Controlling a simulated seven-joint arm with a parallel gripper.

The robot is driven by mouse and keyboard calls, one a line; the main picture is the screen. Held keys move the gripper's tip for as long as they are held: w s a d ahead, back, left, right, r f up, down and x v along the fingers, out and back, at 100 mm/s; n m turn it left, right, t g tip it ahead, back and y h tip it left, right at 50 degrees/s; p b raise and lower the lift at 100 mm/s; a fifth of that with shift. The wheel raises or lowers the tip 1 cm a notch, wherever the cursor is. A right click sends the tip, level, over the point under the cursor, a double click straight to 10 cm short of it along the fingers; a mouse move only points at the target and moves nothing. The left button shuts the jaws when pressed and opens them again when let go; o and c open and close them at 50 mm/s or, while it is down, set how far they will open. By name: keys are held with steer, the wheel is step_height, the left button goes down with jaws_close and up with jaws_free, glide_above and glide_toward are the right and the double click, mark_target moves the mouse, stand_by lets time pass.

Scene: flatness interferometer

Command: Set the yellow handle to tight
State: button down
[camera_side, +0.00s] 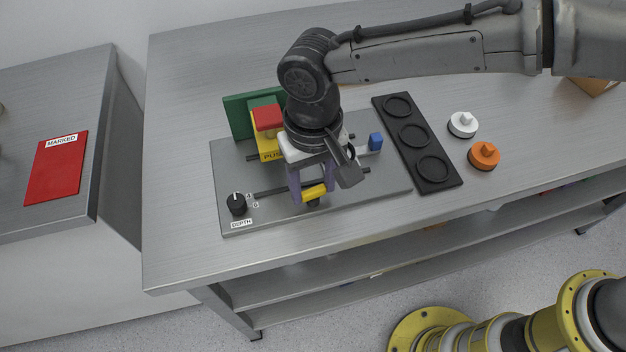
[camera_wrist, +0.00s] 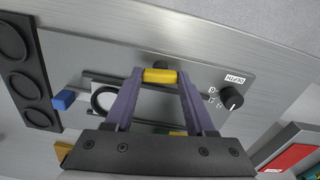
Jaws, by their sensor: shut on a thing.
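The yellow handle (camera_side: 314,192) is near the front edge of the grey instrument plate (camera_side: 230,177). It also shows in the wrist view (camera_wrist: 160,76), crosswise between the two purple fingertips. My gripper (camera_side: 312,196) is shut on the handle from above, with a finger at each end of it. In the wrist view the fingers (camera_wrist: 158,78) slant in to the handle. A dark knob or post shows just beyond the handle. No label reading tight is legible, and part of the plate is hidden under my gripper.
A black depth knob (camera_side: 236,204), a red button (camera_side: 267,117) on a yellow block and a blue knob (camera_side: 375,141) are on the plate. To the right are a black tray (camera_side: 444,183) with round recesses, a white piece (camera_side: 463,124) and an orange piece (camera_side: 484,155). A red marked mat (camera_side: 57,170) lies far left.

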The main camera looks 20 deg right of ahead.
mark_target(313, 190)
steer(key=n, duration=0.4)
steer(key=shift+r, duration=0.1)
steer(key=n, duration=0.8)
steer(key=shift+n, duration=2.1)
steer(key=shift+c, duration=1.2)
jaws_free()
step_height(313, 190, up, 14)
